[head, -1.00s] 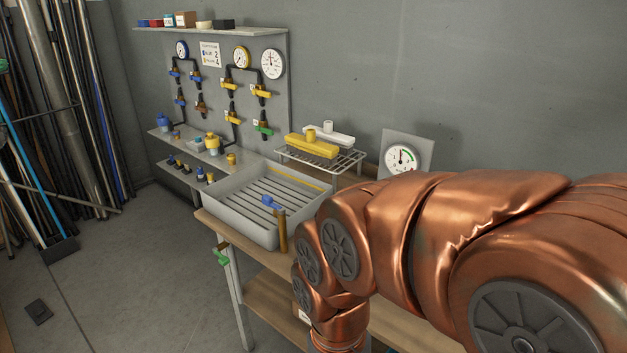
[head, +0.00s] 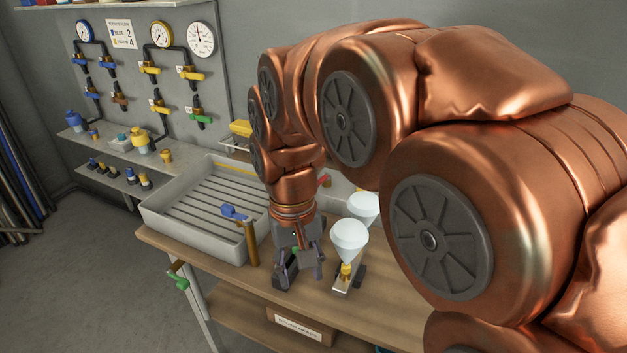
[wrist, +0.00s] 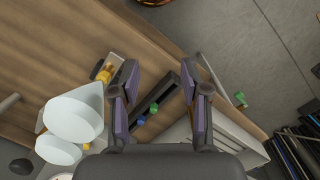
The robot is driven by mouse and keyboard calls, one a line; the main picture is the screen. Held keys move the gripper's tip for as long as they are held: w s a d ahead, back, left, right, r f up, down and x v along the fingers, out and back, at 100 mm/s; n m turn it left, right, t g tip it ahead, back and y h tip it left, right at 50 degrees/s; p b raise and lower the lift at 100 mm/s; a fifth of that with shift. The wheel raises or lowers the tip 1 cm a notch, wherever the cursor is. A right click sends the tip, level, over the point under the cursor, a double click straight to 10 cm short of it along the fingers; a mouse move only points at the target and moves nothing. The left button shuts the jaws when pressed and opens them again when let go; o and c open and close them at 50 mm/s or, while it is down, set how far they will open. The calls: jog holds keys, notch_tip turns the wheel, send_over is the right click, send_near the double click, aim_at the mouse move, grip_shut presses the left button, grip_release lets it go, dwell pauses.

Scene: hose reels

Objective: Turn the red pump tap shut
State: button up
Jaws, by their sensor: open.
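A small red part (head: 323,182) shows just right of my forearm in the head view, mostly hidden behind it. It may be the red pump tap, but its handle position cannot be told. My gripper (head: 300,274) points down over the wooden bench, left of a white funnel. In the wrist view my gripper (wrist: 158,68) is open, with no red tap between its fingers. A dark bar (wrist: 172,92) with a green knob (wrist: 153,108) and a blue knob (wrist: 141,121) lies beneath the fingers.
Two white funnels (head: 349,238) stand close right of my gripper. A green tap (head: 179,282) hangs off the bench's front. The wall panel (head: 215,140) carries gauges and coloured taps.

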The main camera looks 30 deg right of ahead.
jog(key=w+d+m+b, duration=0.1)
jog(key=w+d+m, duration=0.2)
jog(key=w+d, duration=0.3)
jog(key=w+d+r+m+t+b, duration=0.1)
jog(key=w+d+m, duration=0.3)
jog(key=w+d, duration=0.3)
jog(key=w+d+m+b, duration=0.2)
jog(key=w+d, duration=0.5)
jog(key=w, duration=0.6)
jog(key=shift+w+d+r+m, duration=0.2)
jog(key=shift+r+m, duration=0.15)
jog(key=shift+m, duration=0.35)
jog(key=shift+w+d+f, duration=0.1)
jog(key=shift+w+d, duration=0.1)
jog(key=shift+d, duration=0.05)
jog(key=shift+f+p, duration=0.4)
jog(key=shift+f, duration=3.4)
grip_shut()
